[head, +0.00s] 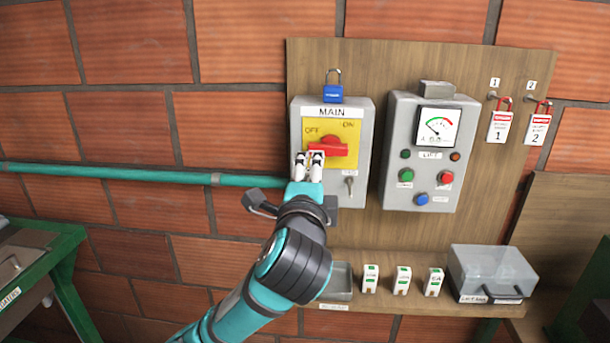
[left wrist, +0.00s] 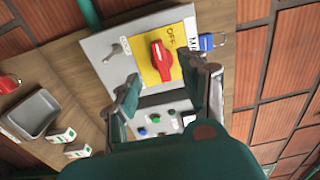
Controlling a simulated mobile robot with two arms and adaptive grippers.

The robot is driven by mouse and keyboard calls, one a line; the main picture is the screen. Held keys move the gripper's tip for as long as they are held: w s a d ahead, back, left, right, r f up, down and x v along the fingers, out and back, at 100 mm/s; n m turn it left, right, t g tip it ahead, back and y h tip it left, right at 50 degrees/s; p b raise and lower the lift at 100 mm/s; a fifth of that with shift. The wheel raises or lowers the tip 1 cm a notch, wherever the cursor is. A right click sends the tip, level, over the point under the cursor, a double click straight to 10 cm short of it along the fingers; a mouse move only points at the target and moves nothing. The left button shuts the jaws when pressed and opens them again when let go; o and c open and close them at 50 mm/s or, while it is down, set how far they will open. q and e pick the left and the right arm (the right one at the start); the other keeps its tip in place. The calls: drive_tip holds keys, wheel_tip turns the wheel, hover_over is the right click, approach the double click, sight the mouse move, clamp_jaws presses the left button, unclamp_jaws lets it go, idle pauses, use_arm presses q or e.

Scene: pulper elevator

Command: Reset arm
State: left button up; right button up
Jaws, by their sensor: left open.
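My left gripper (head: 306,168) is in front of the grey MAIN switch box (head: 362,120), its fingertips at the lower left of the red rotary handle (head: 334,147) in the head view. In the left wrist view the fingers of the left gripper (left wrist: 170,88) are spread apart, with nothing seen between them. The red handle (left wrist: 161,60) shows beyond the fingers on its yellow plate (left wrist: 178,70). The handle lies roughly level on the plate marked OFF and ON. Whether a finger touches it, I cannot tell. My right gripper is not in view.
A blue padlock (head: 333,93) sits atop the MAIN box. The LIFT panel (head: 398,150) with gauge and buttons stands to the right. Red-and-white tags (head: 500,127) hang further right.

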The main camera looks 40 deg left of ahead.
use_arm(q)
drive_tip(key=s+d+f+n+g+h, duration=0.1)
drive_tip(key=s+d+f+g+h, duration=0.15)
drive_tip(key=f, duration=0.95)
drive_tip(key=s+d+f+n+g+h, duration=0.1)
drive_tip(key=d+f+n+g+h, duration=0.15)
drive_tip(key=f, duration=0.85)
drive_tip(key=s+d+f+n+g+h, duration=0.2)
drive_tip(key=s+d+f+n+g, duration=0.15)
drive_tip(key=s+f, duration=0.65)
drive_tip(key=s+d+f+n+g+h, duration=0.3)
drive_tip(key=s+d+f, duration=0.2)
drive_tip(key=s+f, duration=0.45)
wheel_tip(320, 180, down, 30)
drive_tip(key=s+g+b, duration=0.2)
drive_tip(key=s+a+f+m+b, duration=0.1)
drive_tip(key=s+a+f, duration=0.2)
drive_tip(key=s+f, duration=1.2)
drive_tip(key=shift+s+a+f+g, duration=0.15)
drive_tip(key=shift+s+f+g, duration=0.1)
drive_tip(key=shift+g, duration=0.1)
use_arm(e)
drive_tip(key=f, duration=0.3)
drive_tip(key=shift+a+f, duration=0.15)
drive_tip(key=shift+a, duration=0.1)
